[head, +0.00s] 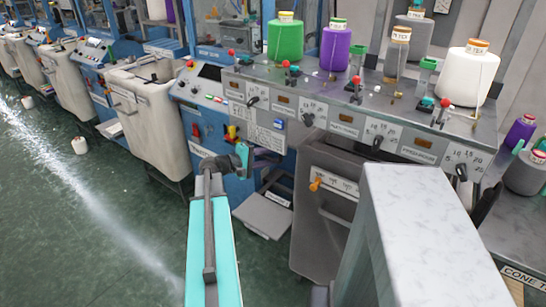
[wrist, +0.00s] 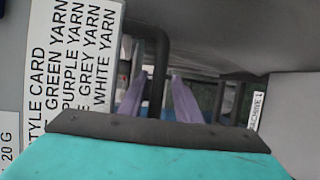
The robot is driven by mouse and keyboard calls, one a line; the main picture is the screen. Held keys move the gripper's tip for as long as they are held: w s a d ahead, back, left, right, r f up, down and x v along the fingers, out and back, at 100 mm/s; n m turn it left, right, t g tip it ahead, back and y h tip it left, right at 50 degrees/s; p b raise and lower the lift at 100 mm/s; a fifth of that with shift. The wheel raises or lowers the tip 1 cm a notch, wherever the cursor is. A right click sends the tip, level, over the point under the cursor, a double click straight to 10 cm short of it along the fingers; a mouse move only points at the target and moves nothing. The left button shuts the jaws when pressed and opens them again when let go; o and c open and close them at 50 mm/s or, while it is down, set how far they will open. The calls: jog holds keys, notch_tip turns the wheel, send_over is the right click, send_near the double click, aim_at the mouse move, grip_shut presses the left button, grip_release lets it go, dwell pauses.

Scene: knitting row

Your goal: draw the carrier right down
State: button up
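No part that I can surely name as the carrier shows. In the wrist view, the two pale purple fingers of my gripper (wrist: 158,85) stand apart, with a dark upright bar (wrist: 160,60) showing between them. The bar bends over to the left at its top. I cannot tell whether the fingers touch it. In the head view my gripper (head: 262,160) is low at the left end of the grey machine panel (head: 345,125), below the style card (head: 270,138), and the bar is not clear there. The card (wrist: 70,60) is large at the left in the wrist view.
Green (head: 285,42), purple (head: 335,48), grey (head: 397,55) and white (head: 468,78) cones stand on the machine top. A grey bin (head: 325,215) stands under the panel, right of my gripper. A pale block (head: 410,230) fills the lower right. Green floor (head: 90,230) is open at left.

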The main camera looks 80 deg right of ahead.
jog(key=b+v, duration=0.2)
jog(key=v, duration=1.1)
jog(key=shift+w+a, duration=0.15)
jog(key=shift+a, duration=0.05)
jog(key=shift+w, duration=0.1)
